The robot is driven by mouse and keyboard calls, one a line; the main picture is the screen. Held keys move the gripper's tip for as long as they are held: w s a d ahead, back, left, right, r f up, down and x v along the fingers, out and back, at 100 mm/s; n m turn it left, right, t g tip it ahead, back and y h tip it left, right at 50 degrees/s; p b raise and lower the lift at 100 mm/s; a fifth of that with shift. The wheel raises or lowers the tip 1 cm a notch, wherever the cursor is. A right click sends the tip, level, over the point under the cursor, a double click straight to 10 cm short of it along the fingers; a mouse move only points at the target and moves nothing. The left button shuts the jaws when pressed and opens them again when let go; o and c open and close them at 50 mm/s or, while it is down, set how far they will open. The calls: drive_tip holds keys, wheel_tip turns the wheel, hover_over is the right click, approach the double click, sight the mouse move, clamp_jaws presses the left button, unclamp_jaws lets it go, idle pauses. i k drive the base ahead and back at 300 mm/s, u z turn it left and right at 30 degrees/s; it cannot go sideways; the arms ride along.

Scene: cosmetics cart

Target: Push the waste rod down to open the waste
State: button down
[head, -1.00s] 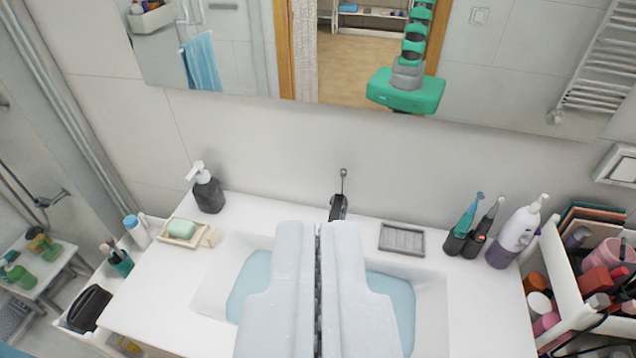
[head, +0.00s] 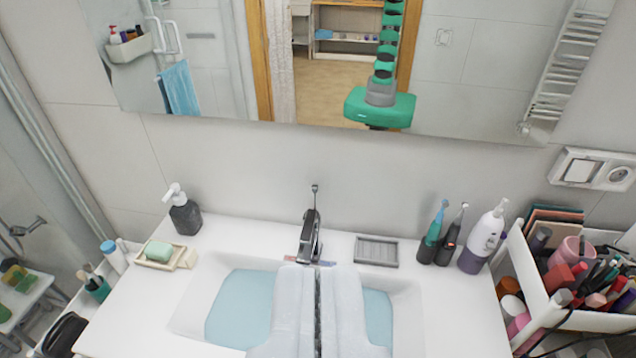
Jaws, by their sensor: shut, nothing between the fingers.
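The waste rod (head: 315,193) is a thin upright rod with a small knob on top. It stands up behind the dark chrome faucet (head: 310,238) at the back of the white basin. The basin (head: 190,310) holds blue water on both sides of my gripper. My gripper (head: 318,268) is shut and empty, its two pale fingers pressed together over the basin. In the picture its tips lie just below the faucet and the rod, apart from the rod. The fingers hide the middle of the basin and the drain.
A dark soap dispenser (head: 185,215) and a soap dish (head: 150,262) stand left. A grey tray (head: 376,251), toothbrush holders (head: 437,250) and a purple-white bottle (head: 482,242) stand right. A cosmetics cart (head: 531,268) is at far right. The mirror (head: 215,60) hangs behind.

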sight(315, 188)
drive_tip(key=z, duration=0.05)
drive_tip(key=i, duration=0.9)
drive_tip(key=u, duration=0.1)
